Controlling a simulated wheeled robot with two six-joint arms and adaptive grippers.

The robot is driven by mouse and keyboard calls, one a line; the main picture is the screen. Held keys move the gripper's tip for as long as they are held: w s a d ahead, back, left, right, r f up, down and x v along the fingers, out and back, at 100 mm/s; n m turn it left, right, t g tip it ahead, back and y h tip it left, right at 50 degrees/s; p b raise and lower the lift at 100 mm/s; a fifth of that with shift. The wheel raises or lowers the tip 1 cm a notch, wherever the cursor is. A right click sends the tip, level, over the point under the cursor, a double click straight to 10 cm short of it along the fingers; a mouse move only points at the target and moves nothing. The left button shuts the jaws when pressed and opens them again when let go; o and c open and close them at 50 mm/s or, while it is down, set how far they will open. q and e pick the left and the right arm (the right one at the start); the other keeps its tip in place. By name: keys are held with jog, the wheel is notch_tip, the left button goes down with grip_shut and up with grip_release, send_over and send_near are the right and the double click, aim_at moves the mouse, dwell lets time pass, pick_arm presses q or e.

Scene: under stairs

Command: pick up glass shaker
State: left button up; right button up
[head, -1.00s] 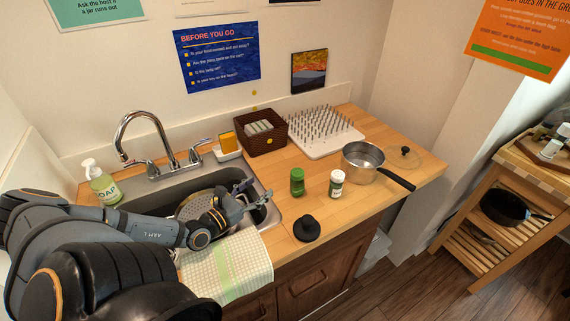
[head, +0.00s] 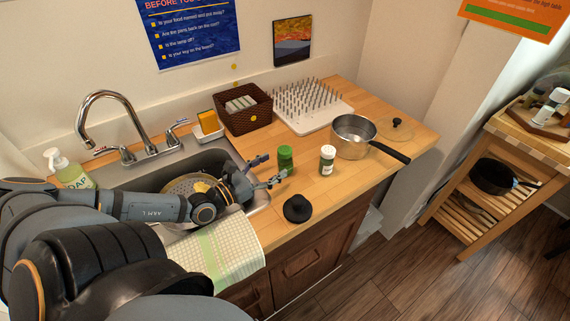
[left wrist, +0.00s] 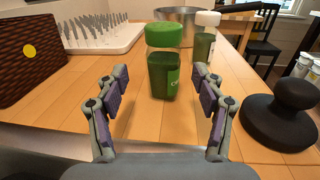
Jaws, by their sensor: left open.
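A green shaker with a green lid (head: 285,158) stands upright on the wooden counter. In the left wrist view it is a see-through green jar (left wrist: 163,75), centred ahead between my fingers. A second shaker, with a white cap and a green-and-white label (head: 327,160), stands to its right; in the left wrist view it is farther back (left wrist: 203,45). Which one is the glass shaker I cannot tell for sure. My left gripper (head: 268,171) is open and empty, at the sink's right edge just short of the green shaker. My right gripper is not in view.
A black knobbed tamper-like object (head: 297,208) sits near the counter's front edge. A steel pot (head: 352,138) stands right of the shakers. A brown basket (head: 243,112) and white peg rack (head: 318,118) are behind. The sink (head: 222,157) lies under my arm.

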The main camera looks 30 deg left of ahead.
aim_at(279, 164)
pick_arm(q)
jog(key=b+x, duration=0.1)
jog(key=x, duration=0.1)
jog(key=b+x, duration=0.2)
jog(key=shift+w+d+f, duration=0.1)
jog(key=shift+w+d, duration=0.2)
jog(key=shift+w, duration=0.15)
jog(key=shift+c, duration=0.6)
jog(key=c, duration=1.2)
